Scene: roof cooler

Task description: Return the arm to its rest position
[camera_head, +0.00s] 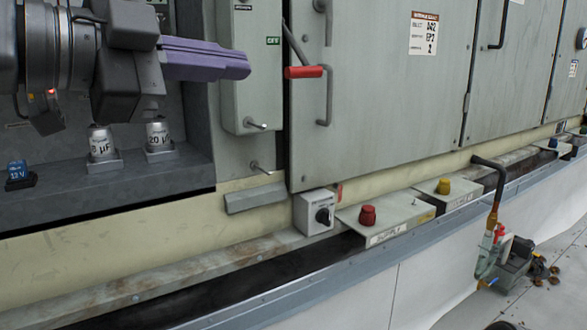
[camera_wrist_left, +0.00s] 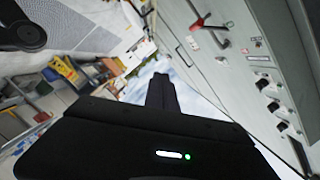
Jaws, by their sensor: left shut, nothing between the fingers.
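My left gripper (camera_head: 236,66) comes in from the upper left in the head view. Its purple fingers are closed together, hold nothing, and point right, in front of the grey cabinet with the open bay. They are above and to the right of the two capacitors, apart from them, and left of the red-handled lever. In the left wrist view the dark gripper body (camera_wrist_left: 150,140) fills the bottom, with a small green light. My right gripper is in neither view.
Two capacitors (camera_head: 101,143) stand on the bay shelf near a small blue part (camera_head: 17,171). A red-handled lever (camera_head: 304,72) sticks out from the cabinet door (camera_head: 375,110). A switch box (camera_head: 314,212) and a red button (camera_head: 367,215) sit on the lower ledge.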

